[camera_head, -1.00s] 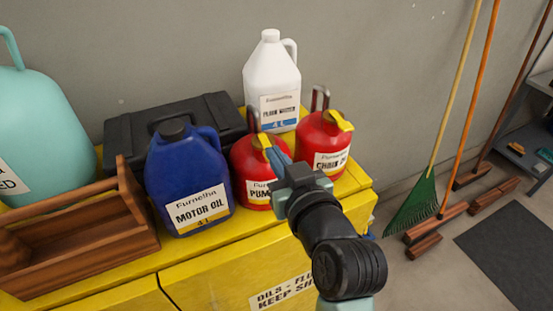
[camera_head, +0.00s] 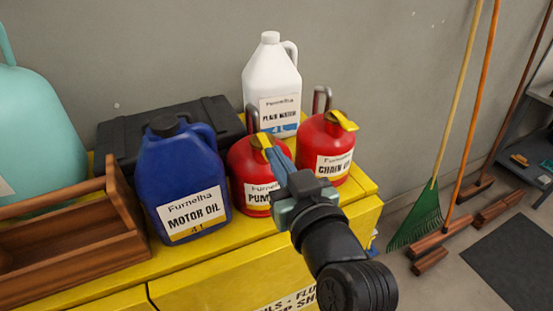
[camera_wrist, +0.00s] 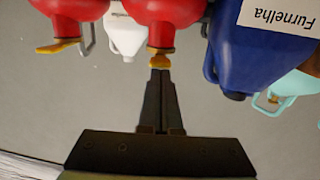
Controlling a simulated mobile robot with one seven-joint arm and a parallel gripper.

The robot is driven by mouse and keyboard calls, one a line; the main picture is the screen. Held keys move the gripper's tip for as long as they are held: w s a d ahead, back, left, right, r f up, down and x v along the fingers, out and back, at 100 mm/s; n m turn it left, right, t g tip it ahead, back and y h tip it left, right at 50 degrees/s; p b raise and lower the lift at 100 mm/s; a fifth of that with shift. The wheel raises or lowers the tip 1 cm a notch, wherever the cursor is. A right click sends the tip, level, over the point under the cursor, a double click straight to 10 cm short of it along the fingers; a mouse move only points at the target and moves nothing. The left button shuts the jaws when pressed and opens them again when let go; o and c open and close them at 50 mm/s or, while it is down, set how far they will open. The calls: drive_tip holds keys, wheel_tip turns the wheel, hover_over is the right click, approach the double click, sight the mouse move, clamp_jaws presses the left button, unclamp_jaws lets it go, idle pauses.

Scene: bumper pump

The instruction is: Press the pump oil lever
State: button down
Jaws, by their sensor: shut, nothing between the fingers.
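The pump oil can (camera_head: 255,172) is red with a white "PUM…" label, partly hidden by my gripper. Its yellow lever (camera_head: 262,141) is on top. My gripper (camera_head: 271,150) is shut and empty, its blue-grey fingertips right at the lever. In the wrist view, which looks upside down, the red pump can (camera_wrist: 165,10) has its yellow lever (camera_wrist: 160,60) just beyond the tips of my gripper (camera_wrist: 160,74). I cannot tell whether the tips touch the lever.
A similar red chain oil can (camera_head: 325,148) stands close on the right. A blue motor oil jug (camera_head: 182,170) is close on the left. A white jug (camera_head: 271,80) and black case (camera_head: 120,140) stand behind. All are on a yellow cabinet (camera_head: 220,272); a wooden tray (camera_head: 120,215) is at left.

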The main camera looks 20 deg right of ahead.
drive_tip(key=shift+s+f+t+b, duration=0.1)
drive_tip(key=shift+f+t+b, duration=0.55)
drive_tip(key=shift+b, duration=2.2)
drive_tip(key=shift+s+f+t+b, duration=0.1)
drive_tip(key=shift+f+t+b, duration=0.2)
drive_tip(key=shift+t+b, duration=1.6)
idle(1.0)
drive_tip(key=shift+g+b, duration=0.9)
drive_tip(key=shift+g, duration=0.05)
